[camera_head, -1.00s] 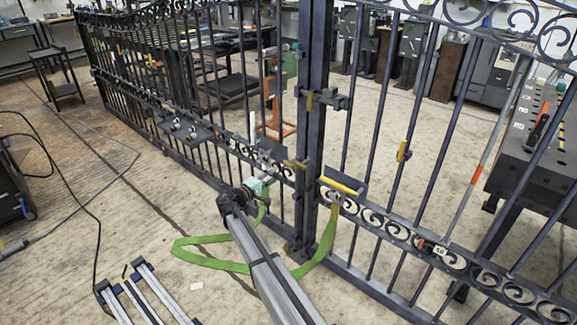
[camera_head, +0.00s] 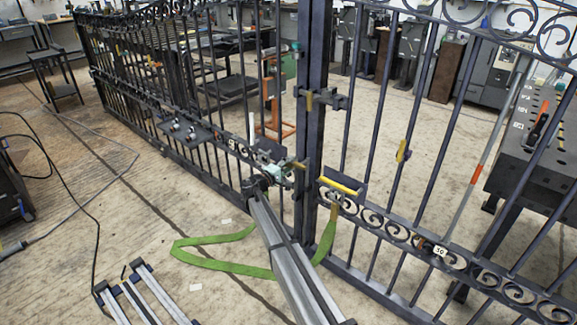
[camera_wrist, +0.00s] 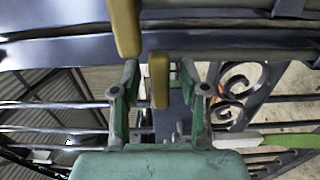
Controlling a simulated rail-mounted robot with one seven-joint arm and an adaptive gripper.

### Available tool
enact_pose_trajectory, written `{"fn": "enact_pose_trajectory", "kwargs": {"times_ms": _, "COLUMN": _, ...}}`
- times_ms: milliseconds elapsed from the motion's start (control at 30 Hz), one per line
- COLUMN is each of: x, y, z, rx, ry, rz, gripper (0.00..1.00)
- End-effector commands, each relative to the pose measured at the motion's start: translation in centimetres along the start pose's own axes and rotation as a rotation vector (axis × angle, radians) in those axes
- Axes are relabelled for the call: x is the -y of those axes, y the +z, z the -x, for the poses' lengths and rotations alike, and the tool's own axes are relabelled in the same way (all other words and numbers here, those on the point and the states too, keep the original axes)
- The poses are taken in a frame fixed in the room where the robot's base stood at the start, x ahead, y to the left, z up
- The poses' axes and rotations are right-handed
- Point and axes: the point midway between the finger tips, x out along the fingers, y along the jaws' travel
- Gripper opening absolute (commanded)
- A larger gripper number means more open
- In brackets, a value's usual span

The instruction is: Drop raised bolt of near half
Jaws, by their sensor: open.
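The scroll gate's dark post (camera_head: 313,140) stands mid-picture in the head view, where the two halves meet. A small brass-yellow handle (camera_head: 297,163) sticks out low at the post. Another brass piece (camera_head: 309,100) sits higher on it. My gripper (camera_head: 284,170) is beside the lower handle. In the wrist view my gripper (camera_wrist: 160,72) is open, with a yellow handle (camera_wrist: 160,82) showing between its fingers. I cannot tell whether they touch. A second yellow piece (camera_wrist: 125,25) is above the left finger. The bolt rod itself is not clearly visible.
A dark holder with a yellow edge (camera_head: 341,185) is on the right half, beside the post. A yellow piece (camera_head: 403,151) is on a bar. A green strap (camera_head: 225,267) loops on the floor around my arm. Scrollwork (camera_wrist: 236,82) lies close to the right finger.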

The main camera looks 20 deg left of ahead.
Motion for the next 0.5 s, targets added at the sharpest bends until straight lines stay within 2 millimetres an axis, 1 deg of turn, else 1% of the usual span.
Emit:
{"fn": "enact_pose_trajectory", "kwargs": {"times_ms": 33, "x": 0.0, "y": 0.0, "z": 0.0, "rx": 0.000, "ry": 0.000, "rz": 0.000, "gripper": 0.44}}
{"fn": "enact_pose_trajectory", "kwargs": {"times_ms": 67, "x": 0.0, "y": 0.0, "z": 0.0, "rx": 0.000, "ry": 0.000, "rz": 0.000, "gripper": 0.40}}
{"fn": "enact_pose_trajectory", "kwargs": {"times_ms": 100, "x": 0.0, "y": 0.0, "z": 0.0, "rx": 0.000, "ry": 0.000, "rz": 0.000, "gripper": 0.26}}
{"fn": "enact_pose_trajectory", "kwargs": {"times_ms": 167, "x": 0.0, "y": 0.0, "z": 0.0, "rx": 0.000, "ry": 0.000, "rz": 0.000, "gripper": 0.05}}
{"fn": "enact_pose_trajectory", "kwargs": {"times_ms": 200, "x": 0.0, "y": 0.0, "z": 0.0, "rx": 0.000, "ry": 0.000, "rz": 0.000, "gripper": 0.00}}
{"fn": "enact_pose_trajectory", "kwargs": {"times_ms": 367, "x": 0.0, "y": 0.0, "z": 0.0, "rx": 0.000, "ry": 0.000, "rz": 0.000, "gripper": 0.00}}
{"fn": "enact_pose_trajectory", "kwargs": {"times_ms": 467, "x": 0.6, "y": 0.0, "z": 0.0, "rx": 0.000, "ry": 0.000, "rz": 0.000, "gripper": 0.00}}
{"fn": "enact_pose_trajectory", "kwargs": {"times_ms": 500, "x": 1.1, "y": 0.0, "z": 0.0, "rx": 0.000, "ry": -0.001, "rz": 0.000, "gripper": 0.00}}
